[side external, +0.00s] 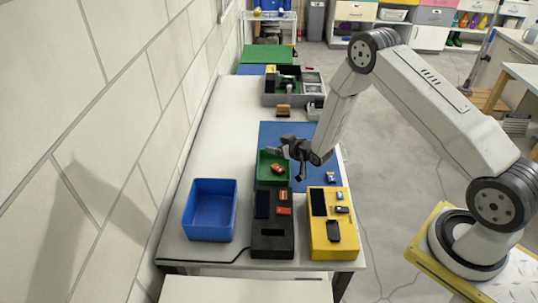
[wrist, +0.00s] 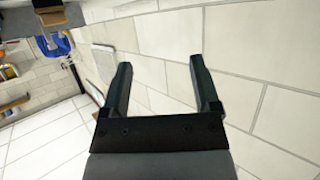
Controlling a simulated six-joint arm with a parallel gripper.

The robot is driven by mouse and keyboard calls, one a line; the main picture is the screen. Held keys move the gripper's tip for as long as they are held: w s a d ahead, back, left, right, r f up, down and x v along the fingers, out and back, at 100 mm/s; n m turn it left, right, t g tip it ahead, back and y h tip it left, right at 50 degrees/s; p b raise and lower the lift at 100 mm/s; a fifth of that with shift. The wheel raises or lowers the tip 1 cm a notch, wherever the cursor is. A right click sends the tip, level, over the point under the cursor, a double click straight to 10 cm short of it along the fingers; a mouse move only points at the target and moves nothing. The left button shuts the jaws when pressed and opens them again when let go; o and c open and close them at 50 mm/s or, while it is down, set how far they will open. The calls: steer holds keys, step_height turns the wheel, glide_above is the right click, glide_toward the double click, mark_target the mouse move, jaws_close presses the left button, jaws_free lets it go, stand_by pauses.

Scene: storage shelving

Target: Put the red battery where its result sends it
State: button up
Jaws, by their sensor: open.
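A small red-orange piece (side external: 277,169), which looks like the red battery, lies in a green tray (side external: 264,180). A black device (side external: 262,245) with a dark screen and a slot stands in front of that tray, with small orange and red parts on its top. A yellow device (side external: 321,248) with a dark screen and small blue, red and black pieces stands to its right. A blue bin (side external: 212,228) sits at the left, and looks empty. My gripper (side external: 284,151) is above the tray's back right edge. In the wrist view my gripper (wrist: 157,68) is open and empty, facing the wall.
A blue mat (side external: 292,130) lies behind and beside the tray. A grey organiser box (side external: 290,100) stands further back, with a small brown block (side external: 283,110) before it. The white tabletop (side external: 222,150) is clear along the wall at the left.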

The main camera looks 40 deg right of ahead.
steer(key=shift+s, duration=0.15)
steer(key=v, duration=0.7)
steer(key=shift+s+r, duration=0.2)
stand_by(0.5)
steer(key=s+a+r+g, duration=0.4)
steer(key=s+r, duration=0.3)
steer(key=s, duration=0.3)
steer(key=s+a+r+g, duration=0.4)
steer(key=s+r+g, duration=0.3)
steer(key=s, duration=0.3)
steer(key=shift+s+a, duration=0.2)
steer(key=shift+a, duration=0.05)
